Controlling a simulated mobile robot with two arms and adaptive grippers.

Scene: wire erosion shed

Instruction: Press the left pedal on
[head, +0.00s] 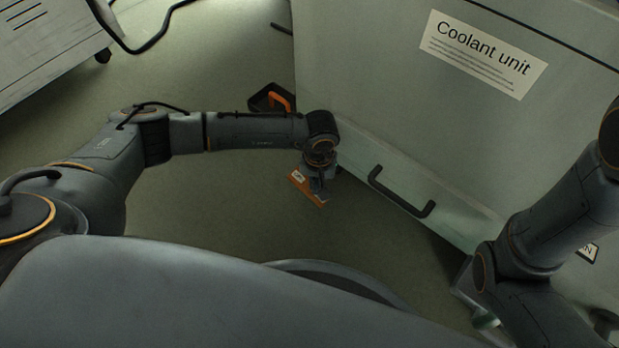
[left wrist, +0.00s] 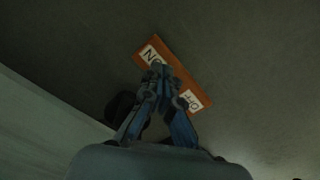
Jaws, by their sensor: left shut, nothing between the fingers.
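An orange rocker plate (head: 299,183) lies low at the floor, beside the coolant unit's front. In the left wrist view the plate (left wrist: 196,76) runs diagonally, with a white label at each end. The upper-left label is partly covered by my fingers and shows letters like "NO". My left gripper (head: 318,190) is shut and empty, pointing down over the plate. In the left wrist view its fingertips (left wrist: 158,72) overlap the plate near the upper-left label. I cannot tell whether they touch it. My right arm shows at the right, but its gripper is out of view.
The coolant unit (head: 395,85) stands close on the right, with a black handle (head: 400,193) jutting out low. A dark item with an orange bar (head: 281,99) is partly hidden behind my left arm. A grey cabinet (head: 50,45) stands at upper left. The floor (head: 215,210) between is clear.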

